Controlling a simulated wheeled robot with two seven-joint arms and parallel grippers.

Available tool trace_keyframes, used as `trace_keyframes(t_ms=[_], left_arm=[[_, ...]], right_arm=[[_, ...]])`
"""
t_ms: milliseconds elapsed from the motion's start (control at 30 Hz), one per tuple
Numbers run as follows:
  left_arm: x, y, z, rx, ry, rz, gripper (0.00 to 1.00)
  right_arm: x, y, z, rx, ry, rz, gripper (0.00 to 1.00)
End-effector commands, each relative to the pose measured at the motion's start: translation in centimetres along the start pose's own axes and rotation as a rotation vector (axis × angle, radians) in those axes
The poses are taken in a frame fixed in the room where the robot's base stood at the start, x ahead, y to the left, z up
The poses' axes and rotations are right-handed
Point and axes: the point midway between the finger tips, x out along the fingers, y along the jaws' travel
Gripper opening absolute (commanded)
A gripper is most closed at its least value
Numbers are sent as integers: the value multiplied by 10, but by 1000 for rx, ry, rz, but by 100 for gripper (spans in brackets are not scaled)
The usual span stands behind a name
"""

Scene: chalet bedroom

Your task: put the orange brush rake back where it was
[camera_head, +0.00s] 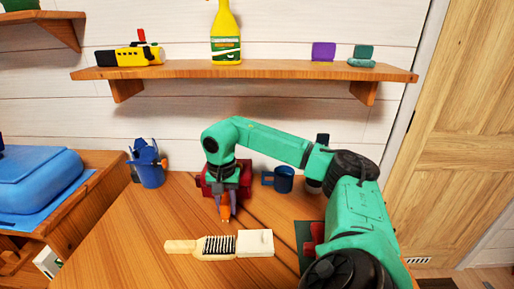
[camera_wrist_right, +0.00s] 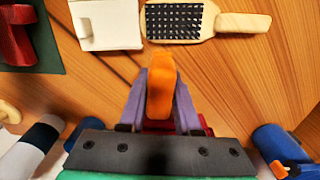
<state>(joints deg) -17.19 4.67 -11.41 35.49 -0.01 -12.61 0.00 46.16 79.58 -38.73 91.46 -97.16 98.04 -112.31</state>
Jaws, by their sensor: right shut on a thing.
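My right gripper (camera_head: 226,218) is shut on an orange piece, which I take to be the orange brush rake (camera_head: 225,212), and points down over the wooden table. In the right wrist view, the orange rake (camera_wrist_right: 161,85) stands between the two grey-purple fingers (camera_wrist_right: 160,98). Its far end is partly hidden by the gripper. I cannot tell whether its tip touches the table. A pale wooden hairbrush (camera_head: 216,247) with dark bristles lies just in front of the gripper; the wrist view shows it too (camera_wrist_right: 180,20). My left gripper is not in view.
A white block (camera_head: 256,243) lies at the brush's right end. A red object (camera_head: 245,178) stands behind the gripper, with a dark blue mug (camera_head: 284,180) to its right. A blue pot (camera_head: 150,173) stands at the left. A dark mat (camera_head: 303,235) lies right. A loaded shelf (camera_head: 180,71) hangs above.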

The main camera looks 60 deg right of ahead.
Motion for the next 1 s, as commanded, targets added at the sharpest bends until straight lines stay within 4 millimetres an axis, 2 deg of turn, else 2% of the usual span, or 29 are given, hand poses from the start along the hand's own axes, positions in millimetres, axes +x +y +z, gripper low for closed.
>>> trace_keyframes(t_ms=[33,100,200,300,367,433,533,833,900,1000], left_arm=[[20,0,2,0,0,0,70],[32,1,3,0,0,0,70],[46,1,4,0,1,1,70],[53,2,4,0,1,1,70],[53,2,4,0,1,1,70],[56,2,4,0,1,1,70],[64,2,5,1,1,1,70],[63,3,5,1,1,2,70],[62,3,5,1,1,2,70],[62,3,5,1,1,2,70]], right_arm=[[16,24,-19,22,4,11,0],[16,50,-41,26,5,10,0],[6,78,-66,14,4,5,0],[-6,94,-80,-10,2,-1,0],[-10,97,-83,-20,0,-1,0],[-6,98,-84,-27,-1,0,0],[17,99,-84,-27,-2,1,0],[73,98,-84,-27,-3,0,0],[83,98,-84,-26,-2,-1,0],[86,98,-84,-26,-1,-1,0]])
